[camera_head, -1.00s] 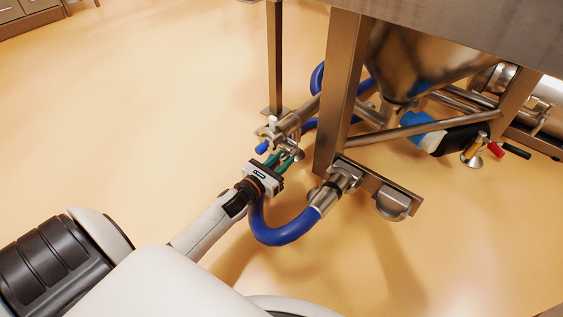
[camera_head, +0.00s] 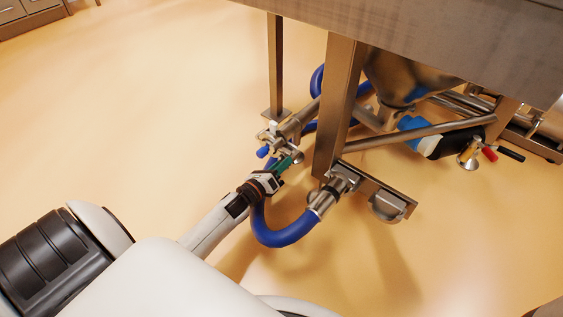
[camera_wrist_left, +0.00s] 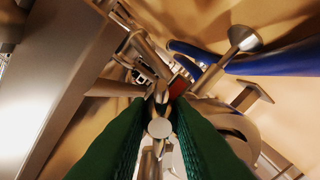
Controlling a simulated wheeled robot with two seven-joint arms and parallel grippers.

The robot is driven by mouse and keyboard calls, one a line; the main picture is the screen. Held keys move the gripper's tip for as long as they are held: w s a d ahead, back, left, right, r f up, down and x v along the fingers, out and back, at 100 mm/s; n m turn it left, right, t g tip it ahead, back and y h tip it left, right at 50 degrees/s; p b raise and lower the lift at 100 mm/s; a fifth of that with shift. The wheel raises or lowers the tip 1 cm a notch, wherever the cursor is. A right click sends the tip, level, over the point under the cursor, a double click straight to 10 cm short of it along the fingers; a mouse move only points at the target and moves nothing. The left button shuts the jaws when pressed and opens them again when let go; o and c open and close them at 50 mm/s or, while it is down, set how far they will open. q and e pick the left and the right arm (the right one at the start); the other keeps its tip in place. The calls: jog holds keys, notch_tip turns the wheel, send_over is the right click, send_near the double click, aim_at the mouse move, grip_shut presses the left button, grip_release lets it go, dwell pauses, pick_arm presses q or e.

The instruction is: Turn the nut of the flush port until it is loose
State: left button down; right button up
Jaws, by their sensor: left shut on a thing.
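My left gripper (camera_head: 287,162) reaches in from the left with its green fingers at the metal flush port fitting (camera_head: 297,155), beside the frame leg. In the left wrist view the two green fingers (camera_wrist_left: 159,125) close on the small shiny nut of the flush port (camera_wrist_left: 159,128), which shows a round end between them. The fingers hide the sides of the nut, so how loose it is cannot be seen. My right gripper is not in view.
A blue hose (camera_head: 285,236) curves just below my left gripper. A steel frame leg (camera_head: 335,110) stands close on the right, with the hopper cone (camera_head: 405,75) behind. A blue-capped valve (camera_head: 263,152) is nearby. The floor on the left is clear.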

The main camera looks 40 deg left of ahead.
pick_arm(q)
jog(key=shift+w+a+r, duration=0.1)
jog(key=shift+w+r, duration=0.05)
jog(key=n+p, duration=0.1)
jog(key=n, duration=0.1)
jog(key=shift+r+n+p, duration=0.25)
jog(key=shift+n+p, duration=0.05)
jog(key=shift+p, duration=0.05)
jog(key=shift+n+p, duration=0.4)
jog(key=shift+n, duration=1.3)
jog(key=shift+f+n+p, duration=0.25)
jog(key=shift+n+p, duration=0.05)
jog(key=shift+n, duration=0.5)
